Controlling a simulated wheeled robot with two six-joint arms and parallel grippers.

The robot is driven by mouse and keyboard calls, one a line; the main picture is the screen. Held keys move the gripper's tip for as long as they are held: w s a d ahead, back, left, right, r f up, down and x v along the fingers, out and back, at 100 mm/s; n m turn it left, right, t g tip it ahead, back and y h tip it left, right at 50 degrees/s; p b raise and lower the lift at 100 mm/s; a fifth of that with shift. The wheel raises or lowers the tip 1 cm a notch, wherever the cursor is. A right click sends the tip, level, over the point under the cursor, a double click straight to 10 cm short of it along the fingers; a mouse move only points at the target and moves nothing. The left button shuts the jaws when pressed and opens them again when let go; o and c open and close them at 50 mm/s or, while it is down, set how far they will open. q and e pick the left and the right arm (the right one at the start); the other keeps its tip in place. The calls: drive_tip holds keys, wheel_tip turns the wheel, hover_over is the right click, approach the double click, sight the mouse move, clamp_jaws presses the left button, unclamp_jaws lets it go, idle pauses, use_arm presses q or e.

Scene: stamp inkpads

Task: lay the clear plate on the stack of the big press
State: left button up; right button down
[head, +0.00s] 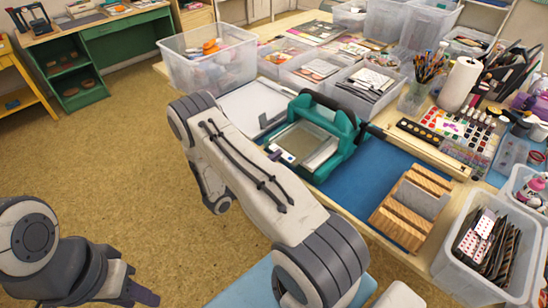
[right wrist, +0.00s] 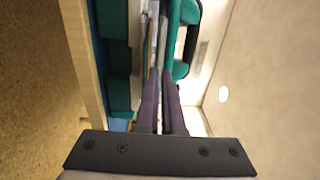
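The big press (head: 345,130) is teal with a dark handle and stands on the blue mat at the table's near edge. A pale layered stack (head: 300,138) lies in its bed. A clear, glassy plate (head: 322,155) with a white tab shows over the stack; I cannot tell whether it rests there fully. My right gripper (head: 274,155) is at the press's left side, mostly hidden by my arm. In the right wrist view its purple fingers (right wrist: 161,105) are close together around a thin edge, apparently the clear plate's. My left gripper (head: 143,296) is low at bottom left, away from the table.
A wooden slotted rack (head: 385,222) with a grey slab stands on the blue mat (head: 372,170) right of the press. A white tray (head: 245,108) lies behind left. Clear bins (head: 208,62), paints and a paper roll (head: 460,85) crowd the back and right.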

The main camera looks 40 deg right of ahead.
drive_tip(key=shift+f, duration=0.4)
drive_tip(key=shift+f+b, duration=0.4)
drive_tip(key=shift+b, duration=0.15)
idle(0.5)
drive_tip(key=c, duration=1)
unclamp_jaws()
drive_tip(key=shift+s+a, duration=0.2)
drive_tip(key=shift+a, duration=2.25)
